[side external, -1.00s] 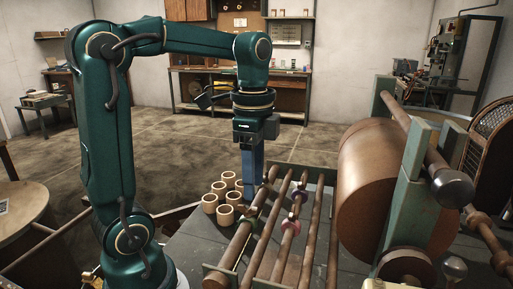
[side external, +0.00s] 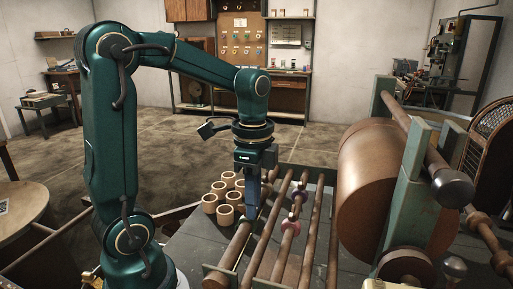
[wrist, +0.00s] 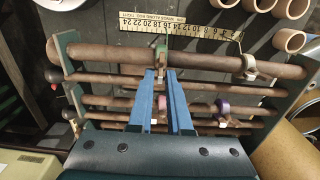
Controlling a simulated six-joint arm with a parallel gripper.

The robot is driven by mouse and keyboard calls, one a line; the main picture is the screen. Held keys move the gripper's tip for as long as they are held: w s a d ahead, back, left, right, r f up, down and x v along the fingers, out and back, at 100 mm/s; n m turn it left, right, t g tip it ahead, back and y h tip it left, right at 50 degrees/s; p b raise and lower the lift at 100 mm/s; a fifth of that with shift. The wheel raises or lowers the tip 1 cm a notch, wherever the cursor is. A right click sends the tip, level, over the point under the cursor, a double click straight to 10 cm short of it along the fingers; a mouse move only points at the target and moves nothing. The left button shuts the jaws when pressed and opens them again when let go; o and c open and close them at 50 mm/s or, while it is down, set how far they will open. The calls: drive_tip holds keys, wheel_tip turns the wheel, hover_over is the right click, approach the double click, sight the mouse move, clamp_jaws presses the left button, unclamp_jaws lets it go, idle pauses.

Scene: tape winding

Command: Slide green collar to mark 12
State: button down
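The green collar (wrist: 161,55) sits around the top rod (wrist: 205,61) in the wrist view. In the side view it is mostly hidden by my gripper (side external: 252,207). My gripper (wrist: 161,72) points down at that rod, its two blue fingers apart with a gap between them. Their tips are at the green collar, one to each side of its lower part; I cannot tell whether they touch it. A numbered scale (wrist: 188,30) lies beyond the rod, its numbers falling from left to right. Mark 12 is on it, right of the collar.
A pale collar (wrist: 249,67) sits on the same rod, to the right. A purple collar (wrist: 222,107) and a pink collar (wrist: 161,108) are on nearer rods. Several tan rings (side external: 210,203) stand beside the rack. A large brown drum (side external: 370,185) is at its right.

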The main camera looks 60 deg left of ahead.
drive_tip(key=shift+w+a, duration=1.4)
drive_tip(key=shift+a, duration=0.15)
drive_tip(key=c, duration=0.8)
unclamp_jaws()
wheel_tip(320, 180, up, 5)
drive_tip(key=shift+r, duration=0.1)
